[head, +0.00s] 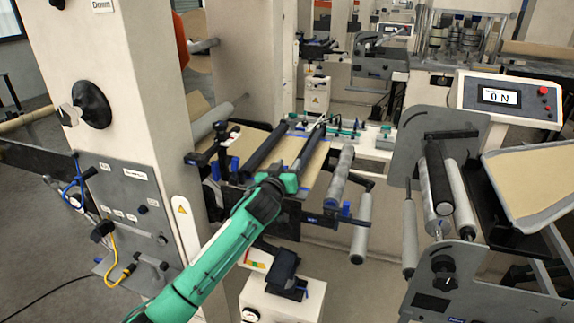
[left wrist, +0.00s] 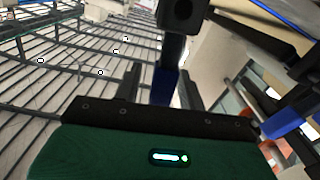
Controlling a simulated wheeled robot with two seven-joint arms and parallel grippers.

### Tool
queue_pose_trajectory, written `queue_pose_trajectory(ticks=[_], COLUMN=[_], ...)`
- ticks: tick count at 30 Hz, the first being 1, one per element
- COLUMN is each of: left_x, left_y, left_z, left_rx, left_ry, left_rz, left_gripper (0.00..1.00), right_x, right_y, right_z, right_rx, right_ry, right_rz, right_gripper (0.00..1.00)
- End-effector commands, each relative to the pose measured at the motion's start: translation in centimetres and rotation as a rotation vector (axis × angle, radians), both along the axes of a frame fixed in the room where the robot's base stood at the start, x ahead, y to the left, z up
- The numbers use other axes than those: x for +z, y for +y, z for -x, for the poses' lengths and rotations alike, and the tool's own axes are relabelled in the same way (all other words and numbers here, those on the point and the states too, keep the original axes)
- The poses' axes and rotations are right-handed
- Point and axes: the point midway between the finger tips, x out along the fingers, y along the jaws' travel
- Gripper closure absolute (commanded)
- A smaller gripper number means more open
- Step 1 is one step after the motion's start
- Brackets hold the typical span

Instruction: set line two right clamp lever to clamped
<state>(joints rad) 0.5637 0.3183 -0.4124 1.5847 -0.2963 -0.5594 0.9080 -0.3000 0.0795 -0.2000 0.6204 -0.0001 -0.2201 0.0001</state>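My left arm reaches up from the bottom of the head view, and my left gripper (head: 288,180) is at the front edge of the unwind unit, its fingers mostly hidden. In the left wrist view my left gripper (left wrist: 159,76) points upward, its two dark fingers apart. A lever with a blue end (left wrist: 166,86) hangs from a black block (left wrist: 181,14) and shows between the fingers, with gaps on both sides. I cannot tell whether this is the line two right clamp lever, or its setting. My right gripper is not in view.
A beige pillar with a control panel (head: 125,195) stands close on the left. Grey rollers (head: 340,178) lie to the right of my gripper. A white cabinet (head: 282,300) is below. A display console (head: 510,98) is at the right. Another blue part (left wrist: 284,120) is at the wrist view's right.

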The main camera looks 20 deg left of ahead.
Motion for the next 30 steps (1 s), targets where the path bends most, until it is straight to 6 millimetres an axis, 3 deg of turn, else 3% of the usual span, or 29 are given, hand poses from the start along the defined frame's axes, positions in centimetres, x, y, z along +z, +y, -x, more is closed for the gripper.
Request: queue_pose_trajectory(ticks=[6, 12, 23, 30], left_x=[-0.01, -0.01, -0.11, -0.39], left_y=[-0.02, -0.02, 0.08, 0.84], left_z=[-0.01, 0.0, 0.02, -0.03], left_rx=[0.0, 0.0, 0.0, 0.001], left_ry=[0.0, 0.0, 0.001, 0.006], left_rz=[0.0, 0.0, 0.02, 0.131], left_gripper=[0.6, 0.99, 1.0, 1.0], right_x=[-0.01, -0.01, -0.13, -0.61], right_y=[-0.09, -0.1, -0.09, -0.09], right_z=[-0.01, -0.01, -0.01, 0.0], right_rx=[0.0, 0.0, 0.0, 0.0], right_ry=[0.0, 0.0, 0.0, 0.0], right_rz=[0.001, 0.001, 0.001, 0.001], right_gripper=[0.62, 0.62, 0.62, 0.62])
